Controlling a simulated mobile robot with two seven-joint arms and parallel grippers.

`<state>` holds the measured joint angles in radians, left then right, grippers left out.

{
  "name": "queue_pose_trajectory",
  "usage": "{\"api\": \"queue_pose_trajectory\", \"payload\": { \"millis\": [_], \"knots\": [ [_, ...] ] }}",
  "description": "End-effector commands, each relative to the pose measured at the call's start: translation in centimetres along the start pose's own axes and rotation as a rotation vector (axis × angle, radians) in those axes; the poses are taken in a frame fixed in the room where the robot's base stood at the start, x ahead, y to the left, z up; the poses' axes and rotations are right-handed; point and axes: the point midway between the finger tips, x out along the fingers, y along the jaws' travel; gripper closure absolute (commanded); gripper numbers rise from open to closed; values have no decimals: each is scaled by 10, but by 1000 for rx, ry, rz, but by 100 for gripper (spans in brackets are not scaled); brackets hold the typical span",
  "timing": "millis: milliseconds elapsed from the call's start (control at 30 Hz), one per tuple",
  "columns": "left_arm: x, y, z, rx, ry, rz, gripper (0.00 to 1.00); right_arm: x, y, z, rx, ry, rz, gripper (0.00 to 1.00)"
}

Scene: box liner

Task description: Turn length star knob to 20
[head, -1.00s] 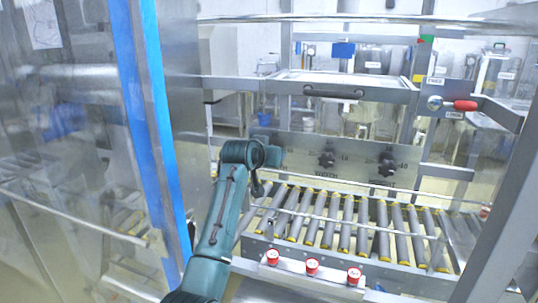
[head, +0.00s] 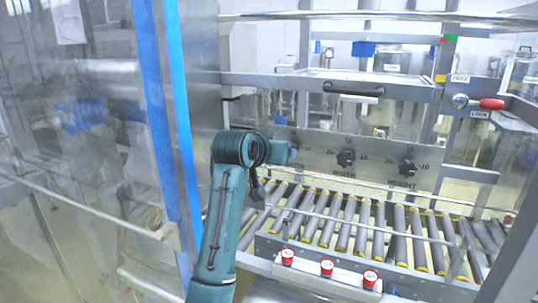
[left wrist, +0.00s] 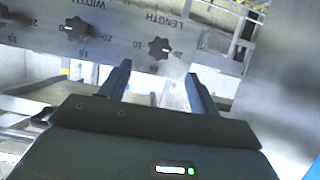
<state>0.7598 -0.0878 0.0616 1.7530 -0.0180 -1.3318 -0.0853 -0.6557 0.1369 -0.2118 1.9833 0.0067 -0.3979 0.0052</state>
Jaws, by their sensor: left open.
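The dark length star knob (left wrist: 158,47) sits on the grey panel in the left wrist view, under the upside-down word LENGTH, with a light mark on its face. Small numbers surround it; the exact setting is too blurred to read. My left gripper (left wrist: 156,78) is open and empty, its two fingers pointing at the panel on either side below the knob, with no visible contact. In the head view my left arm hides the length knob. My right gripper is not in view.
The width star knob (left wrist: 75,28) is left of the length knob; it also shows in the head view (head: 345,157), beside the height knob (head: 407,168). Rollers (head: 360,228) and red buttons (head: 326,268) lie below the panel. A blue-taped clear door (head: 165,120) stands left of my arm.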

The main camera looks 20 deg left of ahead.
Motion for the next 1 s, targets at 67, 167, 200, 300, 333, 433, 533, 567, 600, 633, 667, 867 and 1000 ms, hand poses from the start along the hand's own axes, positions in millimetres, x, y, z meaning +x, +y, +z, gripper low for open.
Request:
{"api": "queue_pose_trajectory", "payload": {
  "millis": [67,167,200,300,333,433,533,567,600,633,667,867,1000],
  "knots": [
    [-13,0,1,1,3,0,38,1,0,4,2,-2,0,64],
    [-26,0,1,1,1,0,38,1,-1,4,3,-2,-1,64],
    [-29,0,1,1,1,0,38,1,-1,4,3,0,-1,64],
    [-35,0,1,1,0,0,38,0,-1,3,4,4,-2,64],
    [-36,0,1,1,-1,0,38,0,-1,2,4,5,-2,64],
    [-37,0,0,1,-1,0,38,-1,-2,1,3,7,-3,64],
    [-37,0,0,1,-1,0,38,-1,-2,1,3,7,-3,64],
    [-37,0,0,1,-1,0,38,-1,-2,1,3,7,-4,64],
    [-37,0,0,1,-1,0,38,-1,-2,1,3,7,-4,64],
    [-37,0,0,1,-1,0,38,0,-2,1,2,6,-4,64],
    [-37,0,0,1,-1,0,38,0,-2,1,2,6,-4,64],
    [-33,0,10,4,-9,-3,38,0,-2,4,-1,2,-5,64],
    [-15,-1,64,25,-41,-14,38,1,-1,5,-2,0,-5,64]
  ]
}}
